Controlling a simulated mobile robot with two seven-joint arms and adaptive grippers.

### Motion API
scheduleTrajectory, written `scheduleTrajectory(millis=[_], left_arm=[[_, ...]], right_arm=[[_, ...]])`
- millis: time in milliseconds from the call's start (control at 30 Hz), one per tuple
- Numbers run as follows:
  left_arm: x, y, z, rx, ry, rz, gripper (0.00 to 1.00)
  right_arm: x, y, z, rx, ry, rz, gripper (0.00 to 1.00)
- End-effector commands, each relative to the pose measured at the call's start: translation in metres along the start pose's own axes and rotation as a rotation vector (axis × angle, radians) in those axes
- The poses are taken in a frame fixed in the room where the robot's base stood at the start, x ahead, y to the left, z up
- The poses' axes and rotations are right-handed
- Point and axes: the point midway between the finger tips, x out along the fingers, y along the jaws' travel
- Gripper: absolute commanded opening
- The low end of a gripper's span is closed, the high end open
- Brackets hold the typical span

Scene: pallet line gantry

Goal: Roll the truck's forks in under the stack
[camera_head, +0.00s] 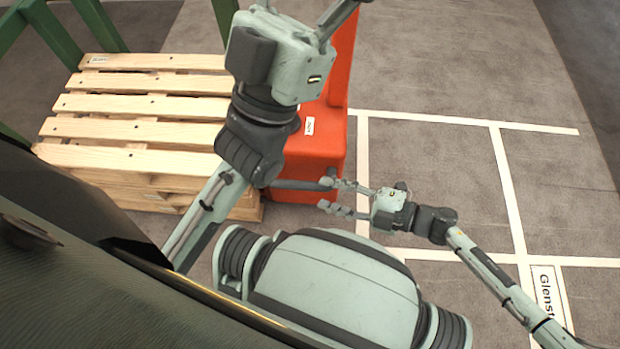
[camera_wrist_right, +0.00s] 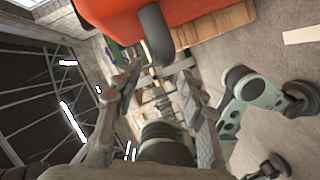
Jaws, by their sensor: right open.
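The stack of wooden pallets (camera_head: 140,105) stands at the left in the head view. The orange truck (camera_head: 312,150) is close to the stack's right side; its forks are not visible, and my left arm hides part of the gap. A dark handle bar (camera_head: 300,185) sticks out low from the truck; it also shows in the right wrist view (camera_wrist_right: 155,35). My right gripper (camera_head: 331,194) is open and empty, its fingers by the bar's free end; I cannot tell whether they touch. My left gripper (camera_head: 285,55) is in front of the truck, with its fingertips cut off by the top edge.
Green posts (camera_head: 48,30) stand behind and left of the stack. White floor lines (camera_head: 455,122) mark bays on the grey floor (camera_head: 440,170), which is clear right of the truck. A floor label (camera_head: 547,295) lies at lower right.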

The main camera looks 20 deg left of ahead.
Motion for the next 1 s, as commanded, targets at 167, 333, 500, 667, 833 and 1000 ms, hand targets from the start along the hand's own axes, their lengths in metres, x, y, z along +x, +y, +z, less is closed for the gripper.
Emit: scheduleTrajectory(millis=[167,333,500,667,833,1000], left_arm=[[0.0,0.0,0.0,0.0,-0.001,0.0,0.66],[0.0,0.0,0.0,0.0,-0.001,0.0,0.66],[0.0,0.0,0.0,0.0,-0.001,0.0,0.66],[0.0,0.0,0.0,0.0,-0.001,0.0,0.66],[0.0,0.0,0.0,0.001,-0.001,0.0,0.66],[0.0,0.0,0.0,0.0,-0.001,0.0,0.66]], right_arm=[[-0.026,0.0,-0.001,-0.001,0.002,-0.001,0.41],[-0.035,0.0,-0.001,0.0,0.003,0.0,0.41],[-0.035,0.0,-0.001,0.0,0.003,0.001,0.41],[-0.035,0.0,-0.001,0.0,0.003,0.0,0.41],[-0.035,0.0,-0.001,0.0,0.003,0.0,0.41],[-0.035,0.0,-0.001,0.0,0.002,0.0,0.41]])
